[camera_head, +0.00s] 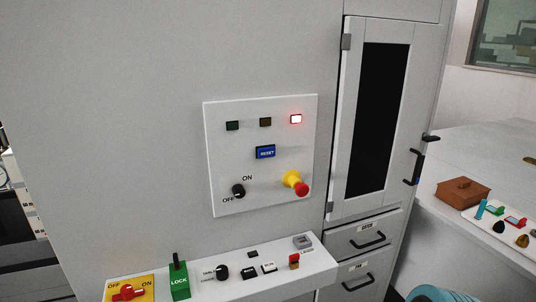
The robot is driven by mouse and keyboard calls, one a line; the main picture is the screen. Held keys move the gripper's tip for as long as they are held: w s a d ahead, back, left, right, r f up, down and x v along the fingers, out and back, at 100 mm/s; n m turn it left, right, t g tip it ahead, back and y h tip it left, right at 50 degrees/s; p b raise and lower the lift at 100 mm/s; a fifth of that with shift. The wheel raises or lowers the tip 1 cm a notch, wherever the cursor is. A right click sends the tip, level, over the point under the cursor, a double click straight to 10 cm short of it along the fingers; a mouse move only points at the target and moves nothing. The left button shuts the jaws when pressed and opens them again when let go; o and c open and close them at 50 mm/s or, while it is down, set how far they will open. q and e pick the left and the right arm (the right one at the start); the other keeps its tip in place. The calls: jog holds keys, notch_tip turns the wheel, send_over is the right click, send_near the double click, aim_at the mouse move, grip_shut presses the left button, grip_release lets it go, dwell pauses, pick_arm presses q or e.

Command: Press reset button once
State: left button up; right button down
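The blue reset button (265,152) carries the word RESET. It sits in the middle of a white control panel (224,178) on the grey cabinet front. Above it is a row of three indicator lights; the right one (296,119) glows red, and the other two look dark. Below the button are a black ON/OFF knob (238,191) and a red emergency knob on a yellow base (296,184). Nothing covers the reset button. Neither of my grippers shows in the head view.
A white ledge (240,287) below the panel holds a green LOCK piece (179,278), a red switch on a yellow plate (128,291) and several small controls. A cabinet door (341,150) and drawers stand right. A table (480,160) holds a brown box (462,192).

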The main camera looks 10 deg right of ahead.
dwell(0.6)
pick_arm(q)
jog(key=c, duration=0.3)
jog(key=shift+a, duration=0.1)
